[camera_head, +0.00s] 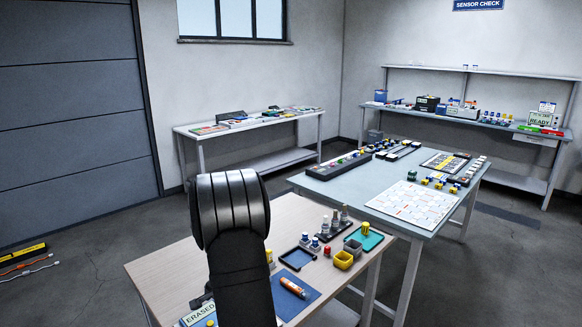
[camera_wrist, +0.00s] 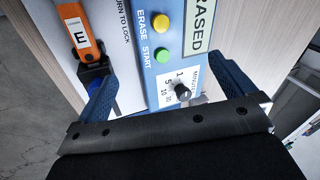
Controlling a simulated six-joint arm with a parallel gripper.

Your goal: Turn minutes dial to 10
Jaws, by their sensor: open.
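The minutes dial (camera_wrist: 182,91) is a small dark knob on a white label in the wrist view. Printed numbers 1, 5 and 10 stand beside it, with another too small to read. Which number it points to is unclear. It sits on the blue face of a device (camera_wrist: 146,84). My gripper (camera_wrist: 158,68) is open, with blue fingers spread to either side of the dial. I see no contact with the knob. In the head view, my arm hides most of the device, and its ERASED display (camera_head: 200,313) shows at the lower left of the table.
Trays, cups and an orange tool (camera_head: 292,287) lie on the wooden table (camera_head: 160,266) right of my arm.

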